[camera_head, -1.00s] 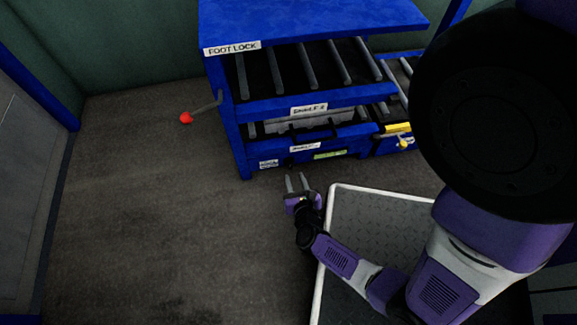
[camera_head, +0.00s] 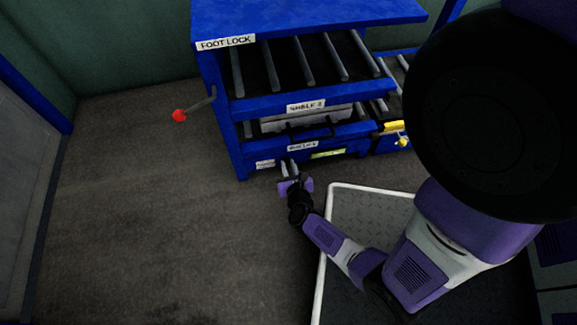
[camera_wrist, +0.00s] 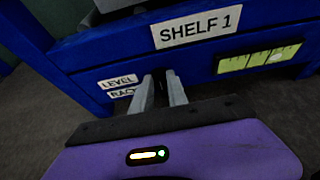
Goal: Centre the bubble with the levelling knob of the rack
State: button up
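The blue rack (camera_head: 240,140) stands ahead of me. In the wrist view its lower front bar carries a "LEVEL RACK" label (camera_wrist: 119,86) at left. A yellow-green level vial (camera_wrist: 259,59) with dark marks sits at right; a pale spot, perhaps the bubble, lies right of its middle. The vial also shows in the head view (camera_head: 327,154). My gripper (camera_head: 288,163) points at the bar between label and vial. In the wrist view its two fingers (camera_wrist: 160,77) stand a small gap apart, with a dark patch between the tips. The knob is not clearly visible; I cannot tell whether they grip it.
A "SHELF 1" label (camera_wrist: 198,26) sits just above the fingers. A red-ended foot lock lever (camera_head: 180,115) sticks out at the rack's left. A white-edged tread plate (camera_head: 350,220) lies under my arm. The floor at left is clear.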

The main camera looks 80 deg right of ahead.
grip_shut()
jog(key=shift+w+n, duration=0.1)
jog(key=shift+n, duration=0.2)
jog(key=shift+w+a+f+n+g+h+b, duration=0.25)
jog(key=shift+n+g+h, duration=0.45)
jog(key=shift+n, duration=0.75)
jog(key=shift+w+a+f+n+g+h+p, duration=0.1)
jog(key=shift+w+f+n+g+h, duration=0.15)
jog(key=shift+w+n+g+h, duration=0.85)
jog(key=shift+s+a+f+n+g+b, duration=0.15)
jog(key=shift+s+f+n+g, duration=0.2)
jog(key=shift+n, duration=1.5)
jog(key=shift+n+g, duration=0.25)
jog(key=shift+n, duration=0.15)
jog(key=shift+o, duration=2.2)
grip_release()
